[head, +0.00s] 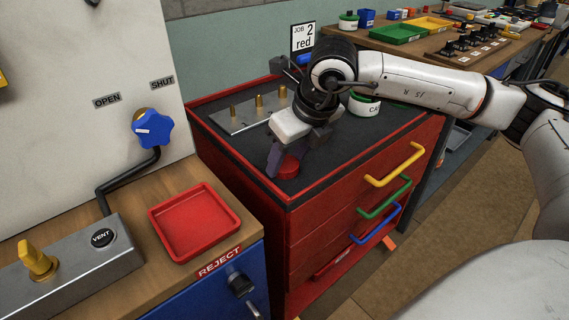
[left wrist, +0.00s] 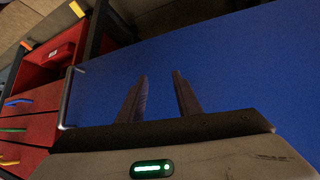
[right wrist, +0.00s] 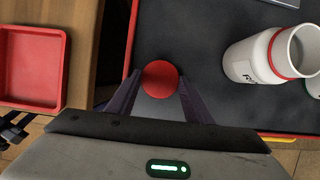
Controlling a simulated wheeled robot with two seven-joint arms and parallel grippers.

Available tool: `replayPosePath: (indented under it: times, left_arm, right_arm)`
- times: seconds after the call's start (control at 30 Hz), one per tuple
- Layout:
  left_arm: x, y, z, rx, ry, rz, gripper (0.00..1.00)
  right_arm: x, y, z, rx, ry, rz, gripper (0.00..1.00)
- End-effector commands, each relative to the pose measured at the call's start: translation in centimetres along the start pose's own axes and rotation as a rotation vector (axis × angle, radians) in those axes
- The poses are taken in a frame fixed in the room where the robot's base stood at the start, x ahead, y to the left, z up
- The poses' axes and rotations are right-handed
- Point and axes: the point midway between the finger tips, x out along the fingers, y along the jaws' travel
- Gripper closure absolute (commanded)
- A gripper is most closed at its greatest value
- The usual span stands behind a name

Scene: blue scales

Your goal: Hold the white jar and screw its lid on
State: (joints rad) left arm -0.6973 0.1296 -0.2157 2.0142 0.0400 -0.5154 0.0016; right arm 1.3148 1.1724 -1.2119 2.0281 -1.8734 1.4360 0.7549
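A round red lid (head: 289,167) lies on the dark top of the red cabinet (head: 350,150), near its front left corner. My right gripper (head: 282,160) points down over it. In the right wrist view the red lid (right wrist: 160,79) lies between the tips of my right gripper (right wrist: 160,77), which look spread slightly wider than it. My left gripper (left wrist: 160,74) is open and empty before a blue panel, outside the head view.
A white jar marked "CA" with green (head: 366,106) stands behind my right arm. A metal plate with brass pegs (head: 240,115) lies at the back of the cabinet top. A red reject tray (head: 195,222) is on the wooden counter at left.

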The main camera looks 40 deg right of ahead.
Motion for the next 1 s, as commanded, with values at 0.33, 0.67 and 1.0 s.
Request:
replayPosePath:
  times: [0.33, 0.67, 1.0]
  left_arm:
    - [0.0, 0.0, -0.1, 0.001, 0.001, 0.0, 0.69]
    - [0.0, -0.1, -1.0, 0.005, 0.013, -0.002, 0.69]
    - [-0.1, -0.1, -1.1, 0.006, 0.011, -0.003, 0.69]
  right_arm:
    - [-0.3, 0.0, 0.1, 0.0, -0.002, 0.0, 0.74]
    - [-5.5, 0.1, 2.4, 0.0, -0.005, 0.001, 0.74]
    - [-9.2, 0.1, 3.8, -0.001, -0.001, 0.0, 0.74]
